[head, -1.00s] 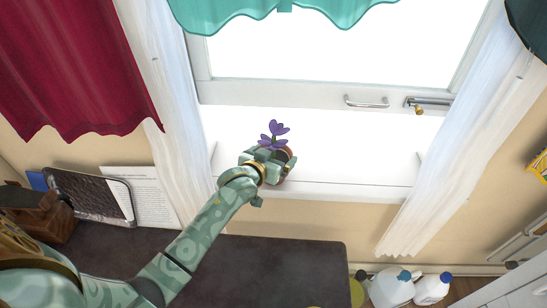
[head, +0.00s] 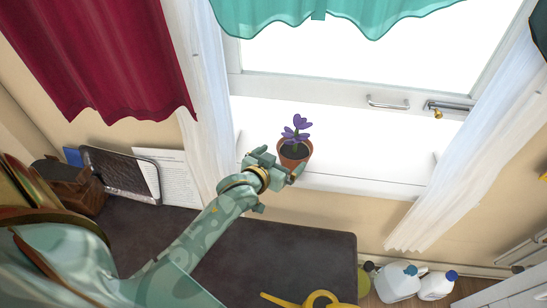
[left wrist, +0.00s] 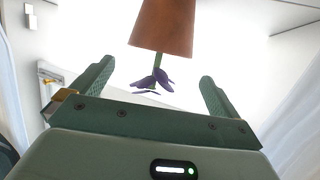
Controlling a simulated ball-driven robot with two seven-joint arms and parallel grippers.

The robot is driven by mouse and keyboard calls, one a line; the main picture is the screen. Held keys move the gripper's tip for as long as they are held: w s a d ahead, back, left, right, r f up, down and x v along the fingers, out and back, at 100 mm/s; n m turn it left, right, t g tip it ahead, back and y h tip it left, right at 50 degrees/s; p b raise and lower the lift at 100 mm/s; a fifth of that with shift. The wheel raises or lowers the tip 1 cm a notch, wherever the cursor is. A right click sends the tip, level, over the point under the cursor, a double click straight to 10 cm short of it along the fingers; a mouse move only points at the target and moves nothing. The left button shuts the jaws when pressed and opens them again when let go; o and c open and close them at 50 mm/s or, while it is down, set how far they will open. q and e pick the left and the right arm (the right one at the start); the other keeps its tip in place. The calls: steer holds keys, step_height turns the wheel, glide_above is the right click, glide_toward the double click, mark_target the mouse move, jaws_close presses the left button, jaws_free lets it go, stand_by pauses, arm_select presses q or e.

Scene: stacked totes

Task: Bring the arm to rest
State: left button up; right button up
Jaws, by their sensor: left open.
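A terracotta pot (head: 294,158) with dark soil and a purple flower (head: 297,130) stands upright on the white windowsill. My left gripper (head: 279,165) is just in front of the pot, near the sill's front edge, with its fingers apart. In the left wrist view the open fingers (left wrist: 157,85) are empty, and the pot (left wrist: 163,28) shows upside down beyond them, with its flower (left wrist: 152,80) between the fingers in the picture. My right gripper is not in view.
A dark tabletop (head: 285,250) lies below the sill, with a yellow watering can (head: 315,300) at its front edge. A brown box (head: 72,185), a dark tray (head: 120,172) and papers (head: 170,178) are at left. White jugs (head: 398,282) stand at lower right. Curtains flank the window.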

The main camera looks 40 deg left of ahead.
arm_select(q)
steer(key=shift+v, duration=1.25)
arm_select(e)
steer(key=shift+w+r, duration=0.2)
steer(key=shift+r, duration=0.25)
arm_select(q)
steer(key=shift+f, duration=0.15)
steer(key=s+d+f+m+g+p, duration=0.25)
steer(key=s+f+g+p, duration=0.45)
steer(key=s+f, duration=1.1)
steer(key=s+d+f+m+g+p, duration=0.1)
steer(key=s+g+p, duration=0.4)
steer(key=s+p, duration=0.8)
steer(key=s+f+m, duration=0.1)
steer(key=s, duration=1.4)
steer(key=shift+s+g+h, duration=0.4)
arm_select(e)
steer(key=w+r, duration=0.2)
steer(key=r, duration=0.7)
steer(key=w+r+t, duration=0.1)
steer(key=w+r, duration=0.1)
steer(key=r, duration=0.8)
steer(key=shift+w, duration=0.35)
arm_select(q)
steer(key=shift+d+f, duration=0.1)
steer(key=shift+f, duration=0.05)
